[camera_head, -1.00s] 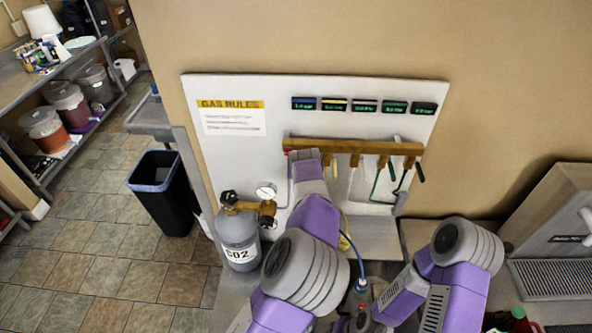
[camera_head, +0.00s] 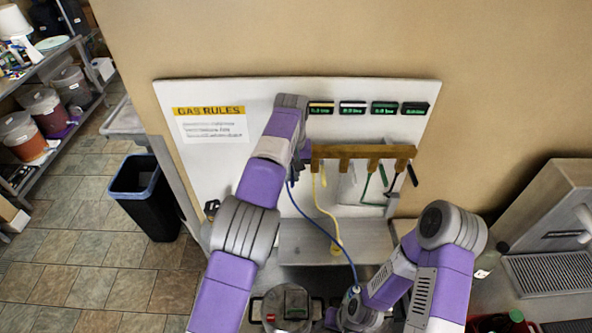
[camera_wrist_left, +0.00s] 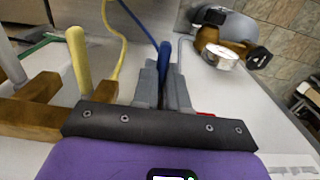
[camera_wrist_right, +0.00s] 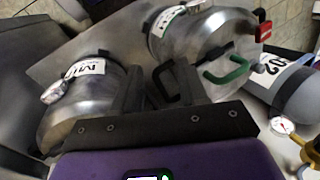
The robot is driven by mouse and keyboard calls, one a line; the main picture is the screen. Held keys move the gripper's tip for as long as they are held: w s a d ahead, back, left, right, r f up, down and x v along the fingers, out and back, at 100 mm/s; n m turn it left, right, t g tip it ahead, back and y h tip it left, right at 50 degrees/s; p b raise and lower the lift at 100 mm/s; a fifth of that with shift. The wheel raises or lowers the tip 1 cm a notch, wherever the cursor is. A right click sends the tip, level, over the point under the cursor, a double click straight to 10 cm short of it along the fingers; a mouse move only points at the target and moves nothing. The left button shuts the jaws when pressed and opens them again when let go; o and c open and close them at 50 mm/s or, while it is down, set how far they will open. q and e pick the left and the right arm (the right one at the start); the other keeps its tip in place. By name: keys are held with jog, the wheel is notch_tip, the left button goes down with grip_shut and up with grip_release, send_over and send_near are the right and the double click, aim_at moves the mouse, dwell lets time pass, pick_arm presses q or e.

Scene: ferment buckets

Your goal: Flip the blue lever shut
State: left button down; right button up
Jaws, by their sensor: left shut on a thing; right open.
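The blue lever (camera_wrist_left: 165,55) stands at the end of the brown manifold in the left wrist view. My left gripper (camera_wrist_left: 163,76) is shut on it, one finger on each side. In the head view my left arm reaches up to the manifold's left end and hides the lever and fingertips. The brown manifold (camera_head: 365,151) has other levers, including a yellow lever (camera_wrist_left: 78,60) beside the blue one. A blue hose (camera_head: 325,228) hangs below the manifold's left end. My right gripper (camera_wrist_right: 160,80) is open above the metal vessels, with a dark handle showing between its fingers.
A white wall panel (camera_head: 215,155) carries a gas rules sign and green displays. A yellow hose (camera_head: 328,207) hangs beside the blue one. Metal vessels (camera_wrist_right: 205,42) stand below the right gripper. A gas cylinder with a gauge (camera_wrist_left: 222,56) is near the left gripper. A black bin (camera_head: 150,198) stands at left.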

pick_arm(q)
jog(key=shift+f, duration=0.1)
pick_arm(e)
jog(key=shift+w, duration=0.15)
pick_arm(q)
jog(key=shift+s, duration=0.1)
jog(key=c, duration=1.2)
grip_release()
jog(key=shift+o, duration=0.2)
